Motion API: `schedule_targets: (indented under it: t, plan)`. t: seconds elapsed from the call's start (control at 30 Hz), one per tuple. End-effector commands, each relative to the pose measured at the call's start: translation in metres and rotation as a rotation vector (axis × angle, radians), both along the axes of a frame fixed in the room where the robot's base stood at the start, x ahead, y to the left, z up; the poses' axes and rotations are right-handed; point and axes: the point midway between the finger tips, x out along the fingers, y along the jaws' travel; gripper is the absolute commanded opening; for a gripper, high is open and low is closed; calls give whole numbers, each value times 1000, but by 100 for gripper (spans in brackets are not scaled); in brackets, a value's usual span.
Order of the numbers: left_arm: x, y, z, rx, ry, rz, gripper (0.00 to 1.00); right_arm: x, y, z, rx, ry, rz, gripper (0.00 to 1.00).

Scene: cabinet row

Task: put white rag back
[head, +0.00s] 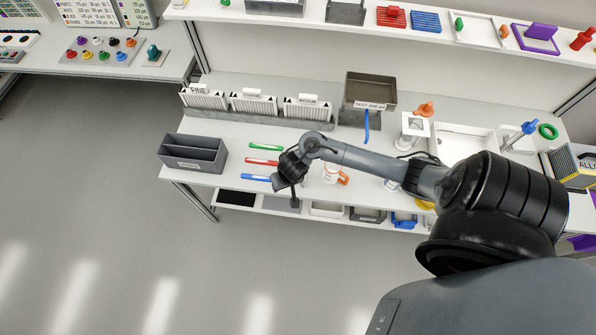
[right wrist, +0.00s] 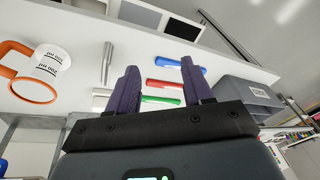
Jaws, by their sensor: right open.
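I cannot clearly pick out a white rag in either view. My right gripper (head: 293,192) is at the front edge of the workbench, beside the markers. In the right wrist view the right gripper (right wrist: 160,75) has its two dark fingers apart, with nothing held between them. Beyond the fingers lie a blue marker (right wrist: 188,70), a red marker (right wrist: 163,84) and a green marker (right wrist: 160,100). A small pale piece (right wrist: 101,98) shows left of the fingers; I cannot tell what it is. My left gripper is not in view.
A white mug with an orange handle (head: 331,174) stands right of the gripper. A dark divided bin (head: 193,153) is at the bench's left end. A lower shelf holds a black flat piece (head: 237,198), a white tray (head: 326,209) and other trays. Open floor lies in front.

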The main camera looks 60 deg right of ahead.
Motion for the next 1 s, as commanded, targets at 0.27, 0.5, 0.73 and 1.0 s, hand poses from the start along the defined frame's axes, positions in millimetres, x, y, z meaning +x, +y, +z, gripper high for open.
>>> schedule_targets:
  t: [0.27,0.5,0.73,1.0]
  plan:
    - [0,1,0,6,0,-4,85,-32,93,51,-143,-135,421,51]
    - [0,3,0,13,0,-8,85,-81,116,108,-201,-108,634,51]
    - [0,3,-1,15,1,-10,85,-115,118,139,-187,-74,747,51]
    - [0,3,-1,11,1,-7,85,-124,118,147,-179,-65,783,51]
